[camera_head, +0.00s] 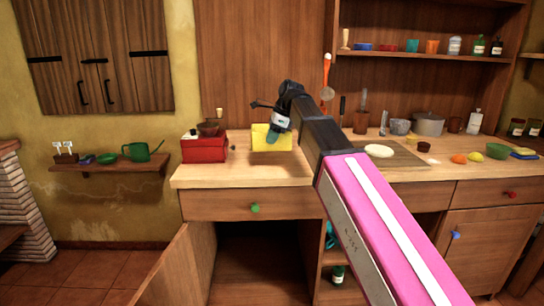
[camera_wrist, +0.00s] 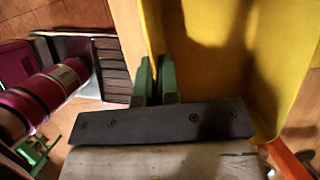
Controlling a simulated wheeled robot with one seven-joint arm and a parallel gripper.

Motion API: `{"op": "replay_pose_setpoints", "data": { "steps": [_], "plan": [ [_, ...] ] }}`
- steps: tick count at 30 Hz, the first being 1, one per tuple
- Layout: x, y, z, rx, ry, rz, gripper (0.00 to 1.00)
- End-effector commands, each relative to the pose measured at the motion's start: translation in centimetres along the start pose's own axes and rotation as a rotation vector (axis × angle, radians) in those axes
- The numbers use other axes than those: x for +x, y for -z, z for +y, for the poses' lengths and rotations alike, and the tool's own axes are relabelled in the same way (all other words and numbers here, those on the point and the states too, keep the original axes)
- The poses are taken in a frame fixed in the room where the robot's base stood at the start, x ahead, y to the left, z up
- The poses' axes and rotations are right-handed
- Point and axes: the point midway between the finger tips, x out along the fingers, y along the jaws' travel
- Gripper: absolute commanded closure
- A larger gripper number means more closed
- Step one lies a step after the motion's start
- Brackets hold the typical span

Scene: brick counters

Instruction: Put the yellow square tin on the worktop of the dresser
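The yellow square tin (camera_head: 262,142) is over the left part of the dresser's wooden worktop (camera_head: 215,176), near the back. I cannot tell whether it rests there or hangs slightly above. My gripper (camera_head: 272,136) reaches down to it from above and hides part of it. In the wrist view the open tin (camera_wrist: 285,60) fills the upper right. My green gripper fingers (camera_wrist: 156,78) are close together on either side of its left wall, and appear shut on that wall.
A red box (camera_head: 204,150) with a bowl on top stands just left of the tin. A cutting board (camera_head: 405,158) with a pale round item lies to the right. Below, a cabinet door (camera_head: 185,268) hangs open. My arm crosses the front of the worktop.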

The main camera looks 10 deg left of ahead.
Motion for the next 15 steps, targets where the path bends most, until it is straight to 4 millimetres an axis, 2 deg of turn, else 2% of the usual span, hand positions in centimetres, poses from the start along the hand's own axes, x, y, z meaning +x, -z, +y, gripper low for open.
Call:
{"op": "replay_pose_setpoints", "data": {
  "steps": [3, 10, 15],
  "plan": [
    [1.9, 0.8, 0.1, 0.000, 0.000, 0.000, 1.00],
    [3.4, 1.4, 0.0, -0.001, 0.001, 0.000, 1.00],
    [5.4, 2.3, 0.1, 0.000, 0.000, 0.000, 1.00]
  ]
}}
